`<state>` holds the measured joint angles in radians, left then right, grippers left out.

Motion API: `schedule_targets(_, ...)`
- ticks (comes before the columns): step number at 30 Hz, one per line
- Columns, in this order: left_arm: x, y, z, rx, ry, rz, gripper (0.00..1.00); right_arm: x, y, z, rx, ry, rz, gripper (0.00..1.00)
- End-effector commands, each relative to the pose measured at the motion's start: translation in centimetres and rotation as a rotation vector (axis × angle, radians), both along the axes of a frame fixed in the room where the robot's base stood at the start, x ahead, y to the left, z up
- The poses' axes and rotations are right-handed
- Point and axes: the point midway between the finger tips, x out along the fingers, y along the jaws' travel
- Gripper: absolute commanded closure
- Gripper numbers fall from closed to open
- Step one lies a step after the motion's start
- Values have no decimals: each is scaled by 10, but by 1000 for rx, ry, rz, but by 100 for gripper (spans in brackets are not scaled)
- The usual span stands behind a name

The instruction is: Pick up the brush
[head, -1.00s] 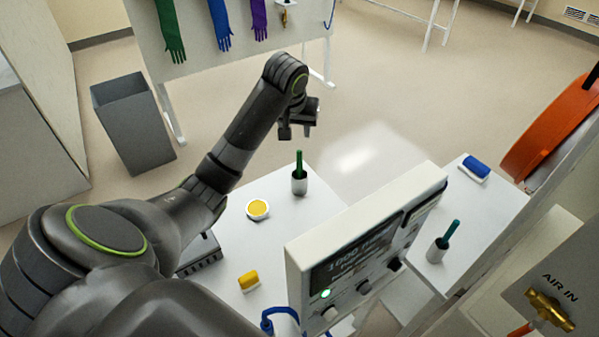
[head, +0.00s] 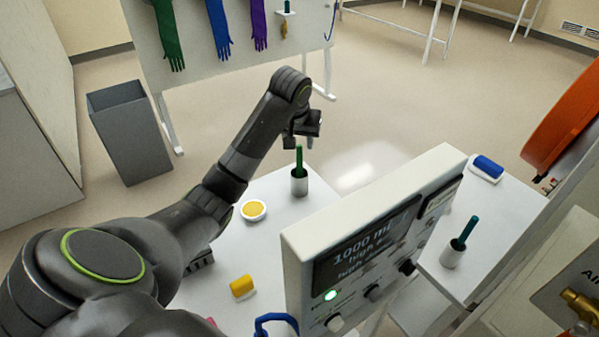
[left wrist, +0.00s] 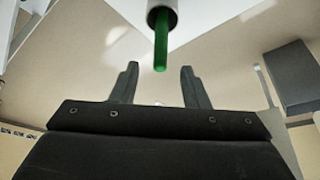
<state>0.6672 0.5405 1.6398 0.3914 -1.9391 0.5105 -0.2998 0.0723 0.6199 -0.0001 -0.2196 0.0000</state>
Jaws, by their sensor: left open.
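My left gripper (head: 299,141) is open and empty, just above the handle's top. In the left wrist view, the green handle (left wrist: 161,50) points into the gap between the two open fingers (left wrist: 159,82), with no visible contact. My right gripper is out of view.
A white instrument box with a display (head: 370,240) stands to the right. A grey bin (head: 130,130) stands on the floor.

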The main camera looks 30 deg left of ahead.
Motion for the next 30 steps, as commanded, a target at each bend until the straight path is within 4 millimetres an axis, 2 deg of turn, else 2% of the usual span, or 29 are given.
schedule_targets(5,3,1,-10,1,1,-1,59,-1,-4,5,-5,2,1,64)
schedule_targets(10,10,4,-33,-1,5,0,59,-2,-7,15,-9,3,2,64)
schedule_targets(15,17,7,-51,1,1,-1,59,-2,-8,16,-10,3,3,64)
schedule_targets(23,18,7,-54,2,-1,-1,59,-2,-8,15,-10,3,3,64)
schedule_targets(30,18,7,-54,2,-1,-1,89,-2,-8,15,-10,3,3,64)
